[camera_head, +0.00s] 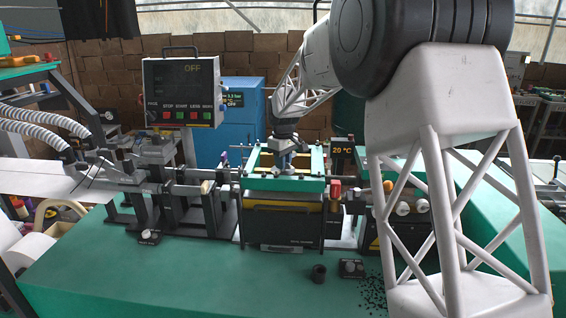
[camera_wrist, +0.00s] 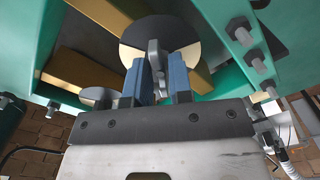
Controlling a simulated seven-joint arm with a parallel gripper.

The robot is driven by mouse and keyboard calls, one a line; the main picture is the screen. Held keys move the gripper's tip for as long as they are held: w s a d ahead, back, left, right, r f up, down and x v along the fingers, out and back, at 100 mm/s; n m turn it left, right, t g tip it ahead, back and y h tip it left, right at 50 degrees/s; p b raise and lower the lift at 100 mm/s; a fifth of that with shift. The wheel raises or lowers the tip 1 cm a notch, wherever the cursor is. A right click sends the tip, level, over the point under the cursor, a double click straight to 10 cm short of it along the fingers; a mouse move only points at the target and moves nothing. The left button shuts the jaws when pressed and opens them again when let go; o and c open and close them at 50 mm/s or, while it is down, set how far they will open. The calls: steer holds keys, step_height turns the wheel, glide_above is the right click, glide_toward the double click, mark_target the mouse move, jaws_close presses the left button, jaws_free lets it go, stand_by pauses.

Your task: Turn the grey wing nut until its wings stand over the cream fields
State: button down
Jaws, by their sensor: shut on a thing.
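The grey wing nut (camera_wrist: 154,50) sits at the middle of a round disc with cream fields (camera_wrist: 190,54) and a dark field (camera_wrist: 140,30). In the wrist view the cream fields show to the left and right, and the dark field lies at the top. The visible wing points up the picture, over the dark field; the other wing is hidden between my fingers. My gripper (camera_wrist: 157,78) is shut on the wing nut with its blue fingers on either side. In the head view my gripper (camera_head: 284,161) is at the green-framed machine, and the nut cannot be made out.
The green frame (camera_head: 258,184) surrounds the work spot, and its bolts (camera_wrist: 250,48) stick out near my gripper. A control box (camera_head: 183,90) reading OFF stands behind left. A small black ring (camera_head: 318,273) lies on the green bench (camera_head: 180,280), whose front is mostly clear.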

steer(key=m, duration=0.9)
steer(key=shift+m, duration=0.4)
steer(key=m, duration=0.4)
steer(key=shift+m, duration=0.3)
steer(key=m, duration=0.5)
steer(key=c, duration=1.2)
jaws_free()
steer(key=shift+c, duration=0.2)
steer(key=shift+r, duration=3.9)
